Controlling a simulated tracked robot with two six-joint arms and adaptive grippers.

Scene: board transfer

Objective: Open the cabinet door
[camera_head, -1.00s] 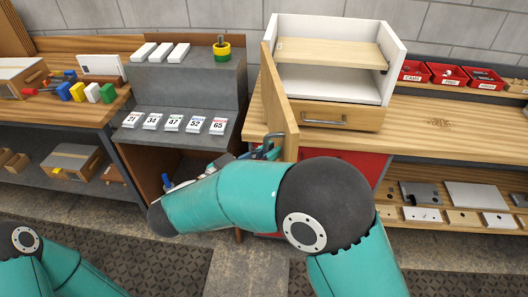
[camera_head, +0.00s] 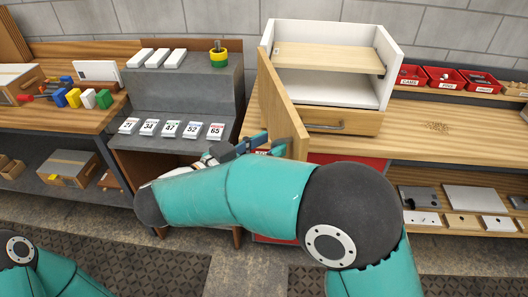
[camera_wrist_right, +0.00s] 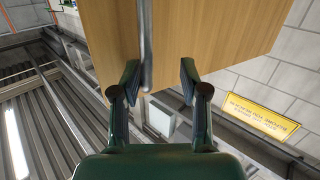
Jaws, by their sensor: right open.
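The white cabinet (camera_head: 390,60) stands on the workbench, its inside and wooden shelf in view. Its wooden door (camera_head: 277,100) stands swung out at the left side, towards me. My right gripper (camera_head: 265,145) is at the lower near part of the door, partly hidden by my arm. In the right wrist view, the gripper (camera_wrist_right: 158,80) is open, with a grey bar handle (camera_wrist_right: 146,45) on the door (camera_wrist_right: 215,35) between its fingers, nearer the left one. Contact with the handle cannot be told. My left gripper is out of view; only part of its arm shows at lower left.
A wooden drawer (camera_head: 350,121) with a bar handle sits below the cabinet opening. Red bins (camera_head: 448,77) stand to its right. A grey stepped stand (camera_head: 190,90) with number cards is at the left. The bench top (camera_head: 440,125) right of the cabinet is mostly clear.

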